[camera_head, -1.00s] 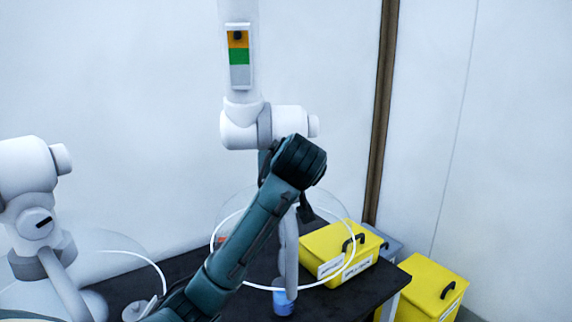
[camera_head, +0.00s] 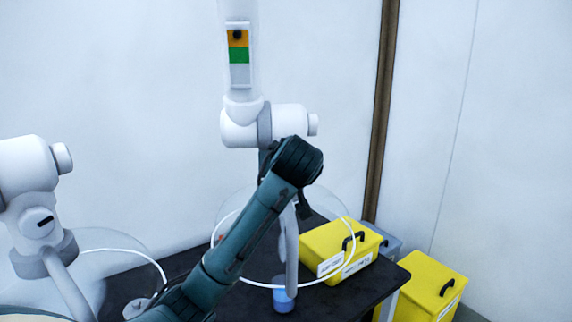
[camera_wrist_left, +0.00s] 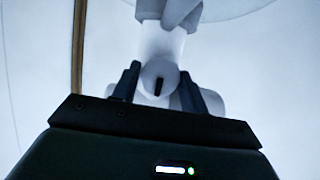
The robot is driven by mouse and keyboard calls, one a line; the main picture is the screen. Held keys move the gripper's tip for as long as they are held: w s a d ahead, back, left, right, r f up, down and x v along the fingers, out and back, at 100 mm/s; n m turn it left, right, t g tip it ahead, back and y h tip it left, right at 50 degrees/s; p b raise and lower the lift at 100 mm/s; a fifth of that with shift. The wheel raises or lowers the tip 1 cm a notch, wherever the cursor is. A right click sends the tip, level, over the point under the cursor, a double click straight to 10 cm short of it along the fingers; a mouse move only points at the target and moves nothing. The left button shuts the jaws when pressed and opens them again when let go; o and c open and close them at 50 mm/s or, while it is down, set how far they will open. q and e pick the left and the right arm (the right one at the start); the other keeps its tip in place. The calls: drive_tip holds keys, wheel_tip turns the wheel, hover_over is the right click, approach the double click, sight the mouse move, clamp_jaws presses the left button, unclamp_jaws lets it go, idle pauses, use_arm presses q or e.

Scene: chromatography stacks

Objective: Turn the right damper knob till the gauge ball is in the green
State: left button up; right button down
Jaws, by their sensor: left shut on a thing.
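The right damper knob (camera_wrist_left: 157,88) is a pale round knob with a dark slot in the left wrist view. My left gripper (camera_wrist_left: 160,78) has one dark finger on each side of it and is shut on it. In the head view my teal left arm covers the knob and most of the gripper. The gauge (camera_head: 239,58) stands above on the right white duct, with orange, green and pale bands from top to bottom. Its dark ball (camera_head: 238,35) sits in the orange band, above the green. My right gripper is not in view.
A second white duct joint with its own slotted knob (camera_head: 38,222) is at the left. Clear hoods with white rims hang over the black bench (camera_head: 375,287). A yellow box (camera_head: 340,246) and a blue-capped item (camera_head: 284,299) are on it. Another yellow box (camera_head: 432,287) stands at the right.

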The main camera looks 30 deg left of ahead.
use_arm(q)
drive_tip(key=shift+c, duration=0.5)
drive_tip(key=m+g+y, duration=0.1)
drive_tip(key=m+y, duration=0.1)
drive_tip(key=m, duration=0.1)
drive_tip(key=shift+d, duration=0.1)
drive_tip(key=o, duration=0.9)
drive_tip(key=shift+o, duration=0.2)
drive_tip(key=shift+d, duration=0.1)
drive_tip(key=v, duration=1.3)
